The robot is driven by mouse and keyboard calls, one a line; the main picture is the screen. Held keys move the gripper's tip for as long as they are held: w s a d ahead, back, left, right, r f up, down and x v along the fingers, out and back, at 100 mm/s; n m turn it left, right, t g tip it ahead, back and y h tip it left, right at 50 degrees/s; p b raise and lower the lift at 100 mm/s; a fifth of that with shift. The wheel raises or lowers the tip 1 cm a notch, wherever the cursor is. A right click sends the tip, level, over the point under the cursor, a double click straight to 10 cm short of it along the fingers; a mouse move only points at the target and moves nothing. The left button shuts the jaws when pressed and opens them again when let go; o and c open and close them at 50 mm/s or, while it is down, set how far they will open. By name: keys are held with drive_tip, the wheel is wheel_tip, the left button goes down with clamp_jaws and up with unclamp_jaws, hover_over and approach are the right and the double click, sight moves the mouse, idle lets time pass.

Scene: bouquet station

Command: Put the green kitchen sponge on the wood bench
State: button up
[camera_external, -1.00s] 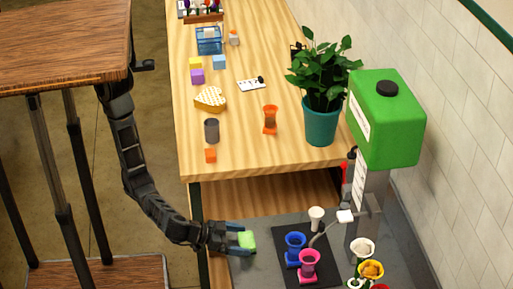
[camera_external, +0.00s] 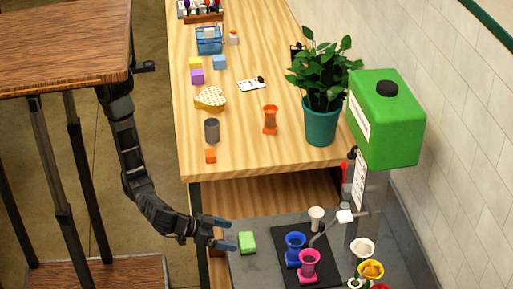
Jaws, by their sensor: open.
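The green kitchen sponge (camera_external: 247,242) lies on the dark grey counter (camera_external: 265,270), near its left side. My gripper (camera_external: 231,234) is open and empty, just left of the sponge, with its blue-grey fingers spread and pointing right. A small gap shows between the fingers and the sponge. The wood bench (camera_external: 230,135) is the long light-wood top behind the grey counter. The sponge is not on it.
On the bench's near part stand a grey cup (camera_external: 211,130), an orange block (camera_external: 210,156), an orange hourglass-shaped thing (camera_external: 270,119) and a potted plant (camera_external: 321,120). A black mat (camera_external: 285,250) with blue and pink cups lies right of the sponge.

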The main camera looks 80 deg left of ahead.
sight(244, 239)
drive_tip(key=r, duration=0.1)
drive_tip(key=g+p, duration=0.1)
drive_tip(key=r+g, duration=0.1)
drive_tip(key=shift+w+d+r, duration=0.3)
drive_tip(key=shift+w+r, duration=0.05)
drive_tip(key=shift+w, duration=0.05)
drive_tip(key=shift+r+g+p, duration=0.2)
drive_tip(key=shift+g+p, duration=0.15)
drive_tip(key=shift+g, duration=0.15)
drive_tip(key=shift+d+f, duration=0.1)
drive_tip(key=shift+s+f+p+x, duration=0.1)
drive_tip(key=shift+p+x, duration=0.1)
drive_tip(key=shift+x, duration=1.05)
drive_tip(key=shift+s+f+p+x, duration=0.1)
drive_tip(key=shift+f+p+x, duration=0.1)
drive_tip(key=shift+x, duration=1.1)
drive_tip(key=shift+s+f+p+x, duration=0.1)
drive_tip(key=shift+s+p+x, duration=0.1)
drive_tip(key=shift+x, duration=1.05)
drive_tip(key=shift+r, duration=0.1)
drive_tip(key=c, duration=0.8)
drive_tip(key=shift+c, duration=0.2)
drive_tip(key=shift+r, duration=0.15)
